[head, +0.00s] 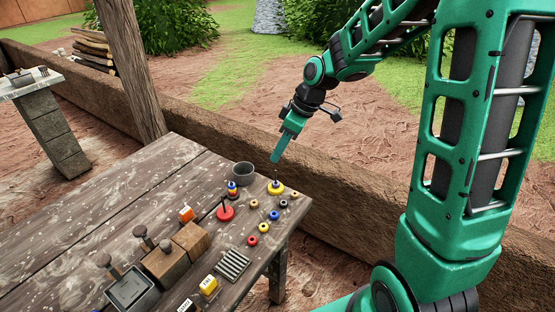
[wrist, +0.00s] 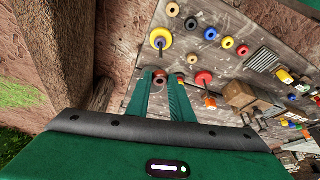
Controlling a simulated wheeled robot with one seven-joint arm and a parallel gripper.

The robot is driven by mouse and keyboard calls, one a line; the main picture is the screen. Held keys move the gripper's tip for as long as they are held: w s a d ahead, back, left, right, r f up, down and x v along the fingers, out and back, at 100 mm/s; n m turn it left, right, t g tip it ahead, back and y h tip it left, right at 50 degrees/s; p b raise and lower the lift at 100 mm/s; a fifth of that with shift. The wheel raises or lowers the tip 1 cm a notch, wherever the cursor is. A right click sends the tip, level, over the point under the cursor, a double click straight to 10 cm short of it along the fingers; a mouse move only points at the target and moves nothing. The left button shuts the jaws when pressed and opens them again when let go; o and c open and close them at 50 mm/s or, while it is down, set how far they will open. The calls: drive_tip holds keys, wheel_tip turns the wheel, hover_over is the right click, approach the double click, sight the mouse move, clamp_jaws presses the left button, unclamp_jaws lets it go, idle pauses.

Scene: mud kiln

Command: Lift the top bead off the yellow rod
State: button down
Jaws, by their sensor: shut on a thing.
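The yellow rod stand (head: 275,188) is near the table's far right edge in the head view, with a short dark rod tip showing above its yellow round part. It also shows in the wrist view (wrist: 160,39). I cannot tell whether a bead sits on it. My gripper (head: 276,158) is above the table, behind and above the stand, with its green fingers pointing down. In the wrist view its fingertips (wrist: 167,74) are close together. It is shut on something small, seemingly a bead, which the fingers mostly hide.
A dark cup (head: 243,174), a colored bead stack (head: 232,188) and a red rod stand (head: 225,212) stand left of the yellow stand. Several loose beads (head: 274,215) lie in front. Wooden blocks (head: 190,240) and a ridged grey plate (head: 233,264) are nearer. A low wall (head: 340,195) runs behind.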

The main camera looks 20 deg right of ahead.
drive_tip(key=shift+r, duration=0.1)
drive_tip(key=c, duration=2.4)
unclamp_jaws()
drive_tip(key=shift+r, duration=0.25)
drive_tip(key=shift+f, duration=0.1)
